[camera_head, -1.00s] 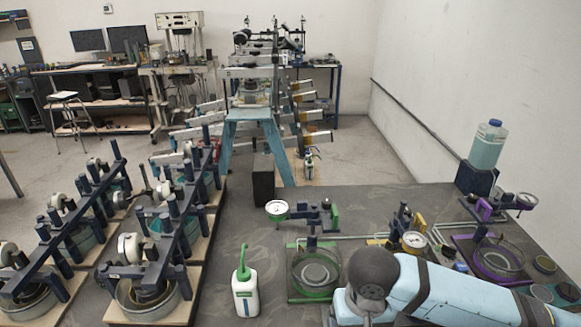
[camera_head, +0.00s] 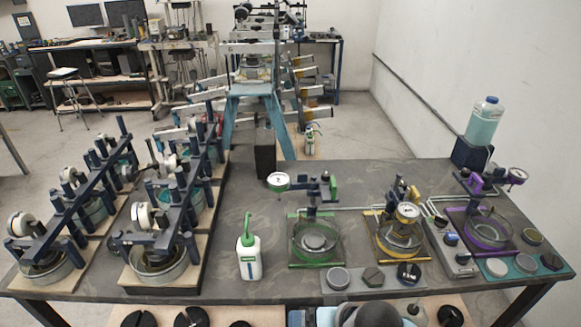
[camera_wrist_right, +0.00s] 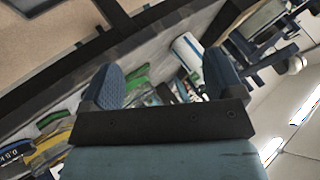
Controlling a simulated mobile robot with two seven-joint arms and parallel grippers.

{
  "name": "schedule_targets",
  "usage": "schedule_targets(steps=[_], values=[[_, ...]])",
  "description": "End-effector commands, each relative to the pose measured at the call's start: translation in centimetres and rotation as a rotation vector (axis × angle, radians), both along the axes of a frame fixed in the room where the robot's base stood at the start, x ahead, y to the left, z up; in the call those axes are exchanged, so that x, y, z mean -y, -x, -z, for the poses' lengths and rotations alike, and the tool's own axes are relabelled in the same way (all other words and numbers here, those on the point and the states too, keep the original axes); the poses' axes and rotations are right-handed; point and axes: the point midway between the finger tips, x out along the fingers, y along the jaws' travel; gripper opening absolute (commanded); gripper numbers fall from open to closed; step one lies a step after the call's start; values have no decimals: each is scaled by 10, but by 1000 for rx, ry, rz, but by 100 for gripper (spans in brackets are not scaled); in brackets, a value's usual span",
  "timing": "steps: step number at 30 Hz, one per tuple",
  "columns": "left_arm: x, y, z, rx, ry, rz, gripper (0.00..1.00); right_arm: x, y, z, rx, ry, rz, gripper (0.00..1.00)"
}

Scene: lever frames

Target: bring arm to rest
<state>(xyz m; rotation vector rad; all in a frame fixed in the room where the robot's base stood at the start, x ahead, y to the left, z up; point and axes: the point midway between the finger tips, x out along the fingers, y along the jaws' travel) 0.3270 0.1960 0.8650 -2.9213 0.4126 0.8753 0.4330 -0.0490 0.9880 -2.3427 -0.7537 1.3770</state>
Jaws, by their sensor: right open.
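My right gripper (camera_wrist_right: 162,72) shows in the right wrist view with its two blue fingers wide apart, nothing between them. Past the fingers are a dark table edge, a white bottle-like shape and green and yellow parts, tilted in the picture. In the head view, part of my arm (camera_head: 378,314), a dark round joint with light blue links, shows at the bottom edge, below the table's front edge. The right gripper's fingers are not clearly seen in the head view. My left gripper is in neither view.
The dark table (camera_head: 290,286) bears a white bottle with a green spout (camera_head: 249,258), green (camera_head: 315,240), yellow (camera_head: 398,238) and purple (camera_head: 487,232) dial rigs, and lever frames (camera_head: 160,255) at left. A clear jug (camera_head: 484,122) stands at the back right.

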Motion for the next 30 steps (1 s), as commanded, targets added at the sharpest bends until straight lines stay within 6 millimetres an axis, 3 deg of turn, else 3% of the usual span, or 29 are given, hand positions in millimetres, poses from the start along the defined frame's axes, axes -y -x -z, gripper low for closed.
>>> schedule_targets(steps=[5,12,16,20,30], values=[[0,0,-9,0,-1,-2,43,36,17,36,197,14,97,87],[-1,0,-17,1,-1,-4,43,108,68,85,422,226,173,87],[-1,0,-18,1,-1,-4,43,135,93,99,486,331,174,87],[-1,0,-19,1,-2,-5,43,147,106,105,513,383,167,87],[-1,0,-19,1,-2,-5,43,147,106,105,514,385,166,87]])
